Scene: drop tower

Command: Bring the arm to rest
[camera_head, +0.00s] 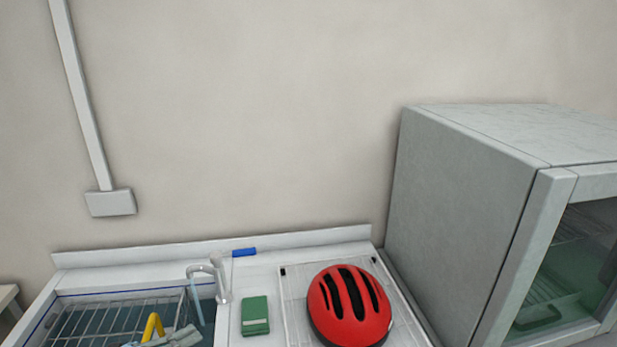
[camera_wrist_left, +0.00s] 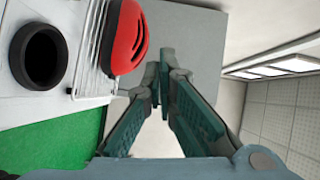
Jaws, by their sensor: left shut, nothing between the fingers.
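My left gripper (camera_wrist_left: 160,76) is shut and empty, its two teal fingers meeting at the tips in the left wrist view. My right gripper is in neither view.
The helmet lies on a white wire rack (camera_head: 297,309). A green sponge (camera_head: 255,315) lies beside the tap (camera_head: 219,278) and sink. A grey glass-doored cabinet (camera_head: 465,215) stands at the right. The left wrist view shows a black round opening (camera_wrist_left: 38,56).

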